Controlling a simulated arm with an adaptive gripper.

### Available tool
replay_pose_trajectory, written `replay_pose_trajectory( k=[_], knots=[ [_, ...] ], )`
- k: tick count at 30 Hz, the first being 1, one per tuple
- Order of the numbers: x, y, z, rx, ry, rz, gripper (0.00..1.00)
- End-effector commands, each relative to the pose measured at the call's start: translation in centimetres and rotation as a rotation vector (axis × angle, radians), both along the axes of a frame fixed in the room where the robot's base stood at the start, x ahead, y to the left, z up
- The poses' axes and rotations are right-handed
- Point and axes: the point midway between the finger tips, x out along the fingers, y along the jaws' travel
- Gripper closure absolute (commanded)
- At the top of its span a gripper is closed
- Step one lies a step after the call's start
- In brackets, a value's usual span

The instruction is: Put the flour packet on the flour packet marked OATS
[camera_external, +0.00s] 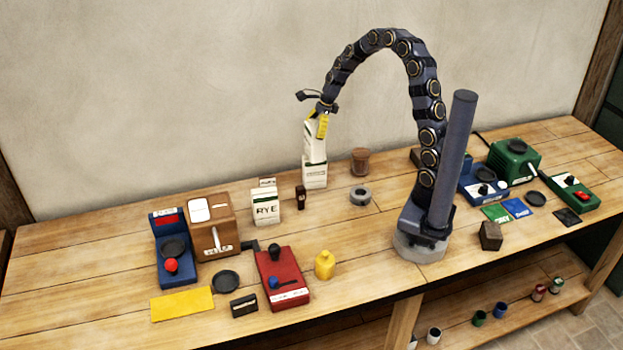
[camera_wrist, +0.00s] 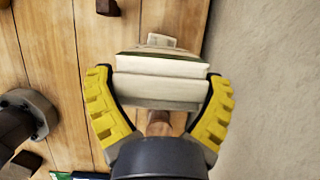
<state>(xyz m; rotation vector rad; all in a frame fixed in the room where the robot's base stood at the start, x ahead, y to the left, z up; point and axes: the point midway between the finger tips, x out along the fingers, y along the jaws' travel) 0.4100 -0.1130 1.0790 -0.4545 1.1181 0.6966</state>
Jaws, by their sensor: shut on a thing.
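My gripper (camera_external: 321,122) is shut on a white flour packet (camera_external: 313,142), with its yellow fingers on either side of it. The held packet is a little tilted and is right above another white packet with a green band (camera_external: 315,174), which stands upright on the bench. The two look very close or touching; I cannot tell which. The lower packet's lettering is too small to read. In the wrist view the held packet (camera_wrist: 160,88) lies between the fingers, with a pale packet edge (camera_wrist: 160,64) beyond it. A packet marked RYE (camera_external: 266,207) stands to the left.
A small dark brown block (camera_external: 300,197) and a grey ring (camera_external: 360,195) stand near the lower packet. A brown lidded pot (camera_external: 360,161) is to its right. A brown machine (camera_external: 211,226) and a red device (camera_external: 282,279) are at left. Bare bench lies in front.

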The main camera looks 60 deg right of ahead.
Motion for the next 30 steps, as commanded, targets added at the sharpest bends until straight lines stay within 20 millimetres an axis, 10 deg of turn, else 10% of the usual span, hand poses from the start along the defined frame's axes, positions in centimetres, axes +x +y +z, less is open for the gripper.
replay_pose_trajectory(
  k=[8,9,20,30],
  knots=[
    [0.1,0.0,-0.1,-0.002,-0.003,0.0,0.5],
    [0.1,0.0,-0.1,-0.002,-0.003,0.0,0.0],
    [0.0,-0.1,0.3,-0.002,-0.002,0.0,0.0],
    [-1.6,-1.9,6.0,-0.003,-0.004,-0.003,0.0]
  ],
)
